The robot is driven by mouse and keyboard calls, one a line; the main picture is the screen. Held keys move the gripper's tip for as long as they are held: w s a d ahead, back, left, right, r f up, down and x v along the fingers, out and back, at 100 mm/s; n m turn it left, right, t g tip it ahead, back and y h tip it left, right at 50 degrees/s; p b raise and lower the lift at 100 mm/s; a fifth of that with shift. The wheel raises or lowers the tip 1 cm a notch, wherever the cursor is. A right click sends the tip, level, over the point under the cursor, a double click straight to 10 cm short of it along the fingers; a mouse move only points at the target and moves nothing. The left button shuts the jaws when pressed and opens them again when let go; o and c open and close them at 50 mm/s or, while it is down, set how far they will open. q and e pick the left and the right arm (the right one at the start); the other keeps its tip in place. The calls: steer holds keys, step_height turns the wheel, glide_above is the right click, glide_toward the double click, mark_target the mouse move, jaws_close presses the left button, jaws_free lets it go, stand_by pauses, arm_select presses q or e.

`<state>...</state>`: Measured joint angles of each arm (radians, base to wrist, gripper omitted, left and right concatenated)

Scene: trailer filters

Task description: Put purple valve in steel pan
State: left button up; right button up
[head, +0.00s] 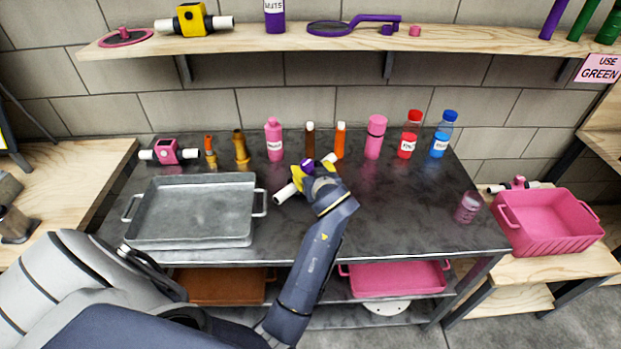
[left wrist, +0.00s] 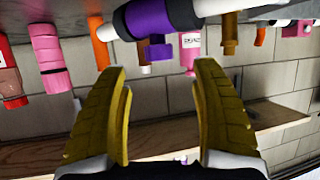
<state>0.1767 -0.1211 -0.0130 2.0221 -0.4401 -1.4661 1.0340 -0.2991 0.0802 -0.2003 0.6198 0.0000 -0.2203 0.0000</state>
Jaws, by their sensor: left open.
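The purple valve (head: 307,167) has a purple body with white pipe ends and is on the dark metal table, partly hidden by my left gripper (head: 318,178). It also shows in the left wrist view (left wrist: 160,17), just beyond the yellow fingertips. My left gripper is open, and its fingers (left wrist: 160,85) stand apart with nothing between them. The grey steel pan (head: 192,238) is on the table to the left of the valve and is empty. My right gripper is not in view.
A pink valve (head: 168,152), brown fittings (head: 241,147) and several bottles, including a pink one (head: 274,140), line the table's back edge. A pink glass (head: 467,207) stands near the right edge. A pink crate (head: 550,222) is on the right-hand bench. Table right of centre is clear.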

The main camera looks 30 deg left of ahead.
mark_target(308, 165)
arm_select(q)
steer(key=shift+x, duration=3.6)
steer(key=shift+r, duration=0.1)
steer(key=shift+c, duration=0.2)
jaws_close()
